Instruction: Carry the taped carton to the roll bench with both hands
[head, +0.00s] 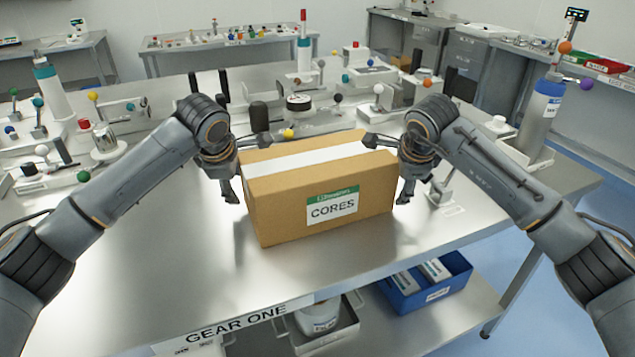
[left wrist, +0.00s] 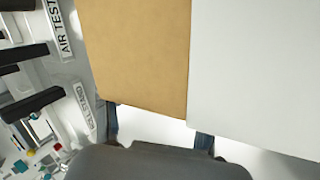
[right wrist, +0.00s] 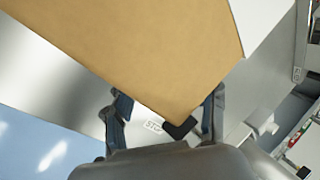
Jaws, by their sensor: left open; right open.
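The taped carton (head: 330,195), brown with white tape along its top and a CORES label, stands on a steel table marked GEAR ONE (head: 245,318). My left gripper (head: 245,165) is open at its left end; my right gripper (head: 390,166) is open at its right end. The carton fills much of the left wrist view (left wrist: 135,55) and the right wrist view (right wrist: 140,50), in front of the open fingers. I cannot tell whether the fingers touch it. No bench in view is readable as the roll bench.
Small fixtures with coloured knobs, such as a black cylinder (head: 259,116), crowd the table behind the carton. A blue bin (head: 425,285) sits on the lower shelf. More benches (head: 215,55) line the back. The table front is clear.

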